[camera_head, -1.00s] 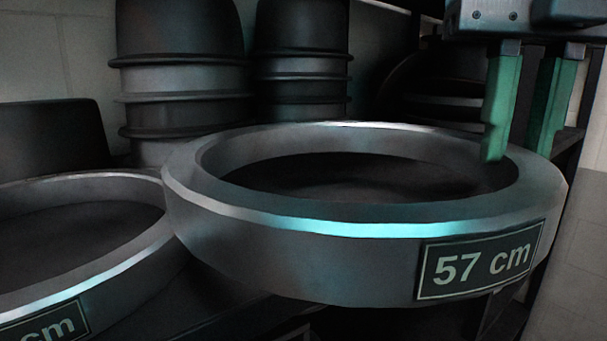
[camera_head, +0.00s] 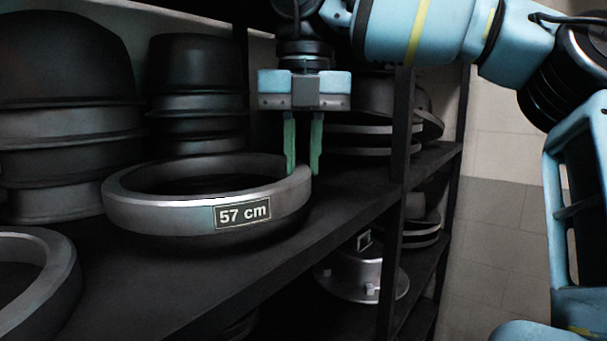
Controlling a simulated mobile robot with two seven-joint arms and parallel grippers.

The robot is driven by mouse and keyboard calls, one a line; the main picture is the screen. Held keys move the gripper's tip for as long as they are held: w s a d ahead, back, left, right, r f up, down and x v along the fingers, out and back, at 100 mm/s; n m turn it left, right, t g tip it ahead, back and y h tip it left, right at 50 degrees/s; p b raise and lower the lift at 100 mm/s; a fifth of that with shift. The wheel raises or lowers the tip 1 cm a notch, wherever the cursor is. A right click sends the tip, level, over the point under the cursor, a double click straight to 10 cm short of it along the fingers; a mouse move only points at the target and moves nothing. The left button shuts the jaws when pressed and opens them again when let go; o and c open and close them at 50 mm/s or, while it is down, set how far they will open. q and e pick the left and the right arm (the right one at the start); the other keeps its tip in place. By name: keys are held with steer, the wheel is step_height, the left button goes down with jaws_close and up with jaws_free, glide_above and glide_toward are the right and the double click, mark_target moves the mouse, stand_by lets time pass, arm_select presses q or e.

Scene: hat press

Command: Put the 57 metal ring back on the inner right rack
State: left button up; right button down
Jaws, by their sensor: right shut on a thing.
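The 57 cm metal ring (camera_head: 160,216) is grey, with a dark label on its front reading "57 cm". It lies level at the dark shelf (camera_head: 255,262) of the rack; I cannot tell whether it rests fully on the surface. My right gripper (camera_head: 303,168) comes from above with green fingers, shut on the ring's right wall, one finger on the inner side and one on the outer. My left gripper is not in view.
Another metal ring (camera_head: 62,275) lies at the lower left, close to the 57 ring. Stacks of dark hat forms (camera_head: 197,95) stand behind. A dark upright post (camera_head: 402,130) is to the right, with round metal parts (camera_head: 360,275) on a lower shelf. Bare shelf lies in front.

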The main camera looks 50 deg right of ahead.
steer(key=shift+w+d, duration=0.1)
steer(key=shift+w, duration=0.1)
steer(key=shift+s+f, duration=0.1)
steer(key=shift+f, duration=0.15)
steer(key=shift+f+p, duration=0.3)
steer(key=shift+f, duration=1.15)
steer(key=c, duration=1.3)
jaws_free()
steer(key=shift+f, duration=0.1)
steer(key=shift+c, duration=0.2)
